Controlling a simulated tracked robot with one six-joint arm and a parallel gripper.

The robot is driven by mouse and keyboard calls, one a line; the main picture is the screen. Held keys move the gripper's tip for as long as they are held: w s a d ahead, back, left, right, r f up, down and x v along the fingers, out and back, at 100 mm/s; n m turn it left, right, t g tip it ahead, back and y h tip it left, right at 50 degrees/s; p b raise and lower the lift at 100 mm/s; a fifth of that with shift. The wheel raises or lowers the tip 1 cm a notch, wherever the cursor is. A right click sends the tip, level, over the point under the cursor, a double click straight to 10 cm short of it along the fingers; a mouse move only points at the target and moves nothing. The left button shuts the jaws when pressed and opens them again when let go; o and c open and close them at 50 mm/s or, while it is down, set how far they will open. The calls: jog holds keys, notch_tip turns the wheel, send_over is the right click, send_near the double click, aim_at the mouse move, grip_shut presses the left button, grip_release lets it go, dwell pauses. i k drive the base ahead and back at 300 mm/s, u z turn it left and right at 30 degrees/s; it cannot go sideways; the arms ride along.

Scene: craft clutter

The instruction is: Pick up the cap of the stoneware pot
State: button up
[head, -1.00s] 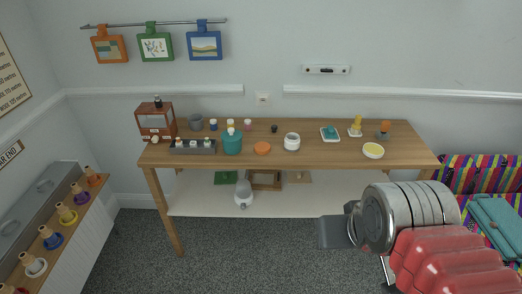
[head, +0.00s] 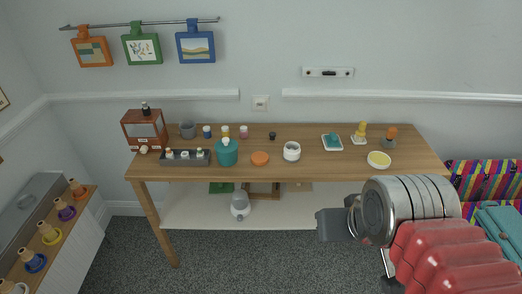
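A pale rounded pot (head: 291,151), possibly the stoneware one, stands upright near the middle of the wooden table; its top is too small to make out clearly. An orange disc (head: 260,158) lies flat to its left, and a small black piece (head: 272,135) sits behind; I cannot tell whether either is the cap. A grey pot (head: 188,130) stands at the back left. My gripper (head: 328,225) is in front of and below the tabletop, apart from all of these. Its fingers are seen end-on and their opening is unclear.
The wooden table (head: 330,171) also holds a teal pot (head: 227,152), a rack of small bottles (head: 185,158), a brown cabinet (head: 145,130) and a yellow-topped bowl (head: 379,159). A low shelf runs below. Carpet is clear in front.

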aim_at(259, 158)
jog(key=u, duration=0.2)
jog(key=i, duration=0.7)
jog(key=u, duration=0.85)
jog(key=i, duration=0.8)
jog(key=u, duration=0.55)
